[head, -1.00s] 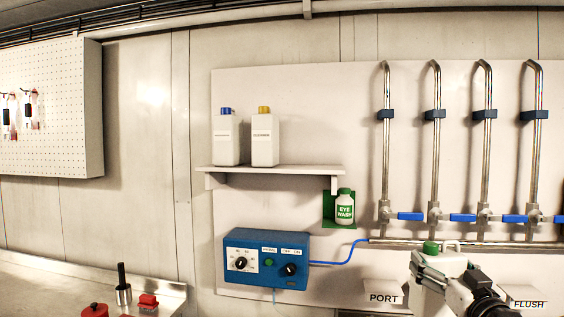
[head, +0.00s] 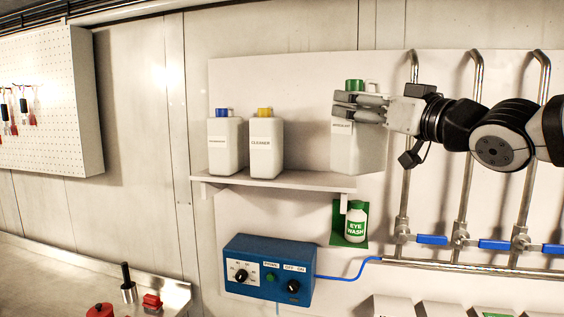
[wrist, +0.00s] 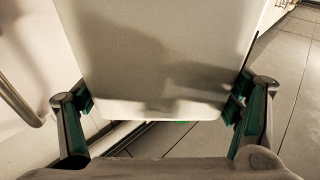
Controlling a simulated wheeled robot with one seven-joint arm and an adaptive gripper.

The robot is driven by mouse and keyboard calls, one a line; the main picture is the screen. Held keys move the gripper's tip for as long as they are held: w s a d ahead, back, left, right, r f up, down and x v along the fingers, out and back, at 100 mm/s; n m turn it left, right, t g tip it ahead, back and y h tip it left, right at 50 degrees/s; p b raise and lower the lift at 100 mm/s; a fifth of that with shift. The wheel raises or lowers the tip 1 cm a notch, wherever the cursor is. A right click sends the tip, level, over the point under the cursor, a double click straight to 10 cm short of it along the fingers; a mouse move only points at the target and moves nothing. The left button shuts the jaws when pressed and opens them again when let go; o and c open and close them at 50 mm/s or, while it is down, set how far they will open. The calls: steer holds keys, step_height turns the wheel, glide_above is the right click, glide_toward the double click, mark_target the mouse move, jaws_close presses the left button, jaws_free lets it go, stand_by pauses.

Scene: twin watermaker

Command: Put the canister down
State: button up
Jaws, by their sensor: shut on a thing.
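A white canister with a green cap (head: 358,150) is held in my gripper (head: 358,106) at the right end of the wall shelf (head: 290,178) in the head view. The fingers grip the canister near its top, and its label is partly covered by them. The canister looks upright; I cannot tell whether its base touches the shelf or hangs in front of it. In the wrist view the canister's pale body (wrist: 160,60) fills the space between the two green-padded fingers (wrist: 160,112).
A blue-capped canister (head: 225,145) and a yellow-capped cleaner canister (head: 265,145) stand on the shelf's left and middle. An eye wash bottle (head: 355,224) hangs below the shelf's right end. A blue control box (head: 268,270) is lower. Vertical pipes (head: 468,170) stand behind my arm.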

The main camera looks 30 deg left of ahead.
mark_target(347, 138)
steer(key=w+a+f+b, duration=0.1)
steer(key=w+a+f, duration=0.1)
steer(key=w+a, duration=0.2)
steer(key=w+a+f+b, duration=0.1)
steer(key=w+a, duration=0.3)
steer(key=a, duration=0.5)
steer(key=shift+w+a+f, duration=0.3)
steer(key=shift+f, duration=0.5)
steer(key=o, duration=1.9)
steer(key=shift+f, duration=0.15)
steer(key=v, duration=1.2)
steer(key=shift+p, duration=0.35)
